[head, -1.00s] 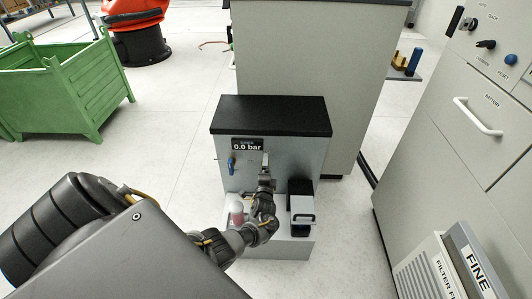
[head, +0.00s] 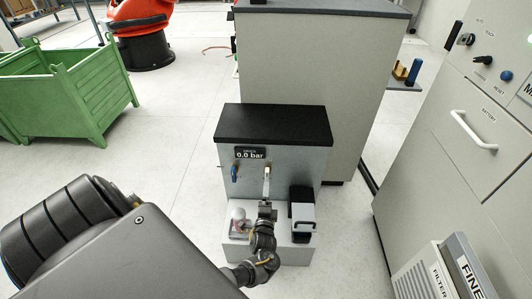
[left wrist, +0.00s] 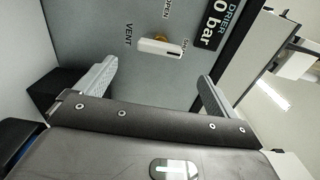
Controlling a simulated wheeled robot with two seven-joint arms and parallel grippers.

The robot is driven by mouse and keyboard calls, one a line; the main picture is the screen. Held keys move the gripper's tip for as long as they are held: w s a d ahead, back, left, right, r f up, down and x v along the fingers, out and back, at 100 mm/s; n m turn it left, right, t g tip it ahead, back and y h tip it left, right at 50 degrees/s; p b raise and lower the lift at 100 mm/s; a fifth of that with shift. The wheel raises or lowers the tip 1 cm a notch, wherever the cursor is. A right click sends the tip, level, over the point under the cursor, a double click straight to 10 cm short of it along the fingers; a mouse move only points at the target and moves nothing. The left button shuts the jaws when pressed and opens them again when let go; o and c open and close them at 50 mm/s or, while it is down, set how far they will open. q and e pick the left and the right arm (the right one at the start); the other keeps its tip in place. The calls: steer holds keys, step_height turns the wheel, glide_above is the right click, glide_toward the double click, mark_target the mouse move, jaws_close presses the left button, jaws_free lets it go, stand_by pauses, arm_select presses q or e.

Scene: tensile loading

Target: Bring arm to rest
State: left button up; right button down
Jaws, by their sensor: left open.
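The drier cabinet (head: 222,150) is grey with a black top and a display reading 0.0 bar. On its front is a small pale vent handle (head: 267,170). In the left wrist view, the white handle (left wrist: 160,47) on a brass stem lies level, with labels VENT, OPEN and SHUT around it. My left gripper (head: 267,203) is in front of and below the handle in the head view. In the left wrist view its two grey fingers (left wrist: 155,75) are spread wide, with nothing between them and apart from the handle. My right gripper is not in view.
A blue valve handle (head: 235,173) is left of the vent handle. A whitish round-topped object (head: 238,214) and a black-and-white unit (head: 303,213) stand on the cabinet's base. A grey control cabinet (head: 420,175) is at right, a green bin (head: 80,95) at left.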

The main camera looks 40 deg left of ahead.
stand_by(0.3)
